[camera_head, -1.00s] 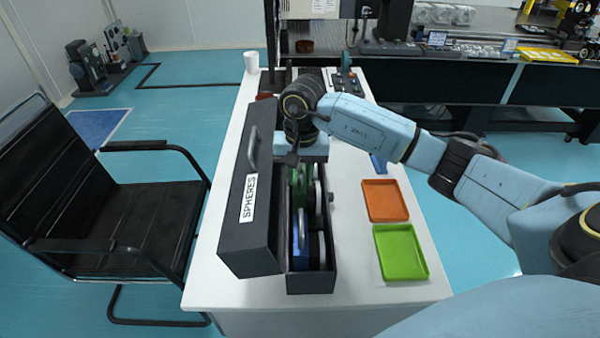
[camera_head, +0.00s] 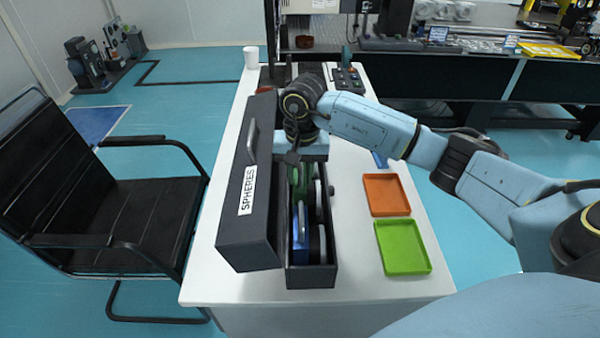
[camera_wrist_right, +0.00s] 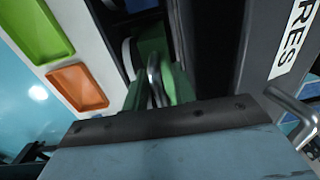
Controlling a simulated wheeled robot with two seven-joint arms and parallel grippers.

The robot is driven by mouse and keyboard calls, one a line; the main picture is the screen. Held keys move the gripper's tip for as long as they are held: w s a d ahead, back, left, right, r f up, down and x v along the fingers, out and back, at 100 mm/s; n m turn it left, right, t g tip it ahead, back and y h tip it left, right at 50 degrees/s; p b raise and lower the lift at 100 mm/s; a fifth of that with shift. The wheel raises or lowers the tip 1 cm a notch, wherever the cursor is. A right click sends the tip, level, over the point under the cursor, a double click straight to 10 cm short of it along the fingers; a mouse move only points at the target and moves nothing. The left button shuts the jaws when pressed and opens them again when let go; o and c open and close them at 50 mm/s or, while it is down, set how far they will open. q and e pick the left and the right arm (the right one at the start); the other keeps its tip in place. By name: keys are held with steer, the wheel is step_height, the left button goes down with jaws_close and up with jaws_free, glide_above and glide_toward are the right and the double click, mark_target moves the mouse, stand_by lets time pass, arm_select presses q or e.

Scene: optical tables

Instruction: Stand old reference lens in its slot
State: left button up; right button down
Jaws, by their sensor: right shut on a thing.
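A long dark case (camera_head: 310,277) stands open on the white table, its lid labelled SPHERES (camera_head: 249,215) tipped to the left. Round lenses stand in a row inside it, some in a blue holder (camera_head: 301,240) and some in a green one (camera_head: 299,190). My right gripper (camera_head: 303,165) is over the far part of the case, pointing down, shut on a rimmed lens (camera_wrist_right: 155,80) beside the green holder in the wrist view. The fingertips and the lens's lower edge are hidden, so I cannot tell whether it is seated in a slot. My left gripper is not in view.
An orange tray (camera_head: 386,195) and a green tray (camera_head: 403,247) lie right of the case. A white cup (camera_head: 251,57) and a control box (camera_head: 347,79) are at the table's far end. A black chair (camera_head: 100,210) stands to the left.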

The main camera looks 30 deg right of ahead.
steer(key=shift+f+b, duration=0.3)
steer(key=shift+c, duration=1.2)
jaws_free()
steer(key=shift+r+p, duration=1.55)
steer(key=shift+r, duration=1.25)
steer(key=shift+r+p, duration=0.9)
steer(key=shift+r, duration=0.75)
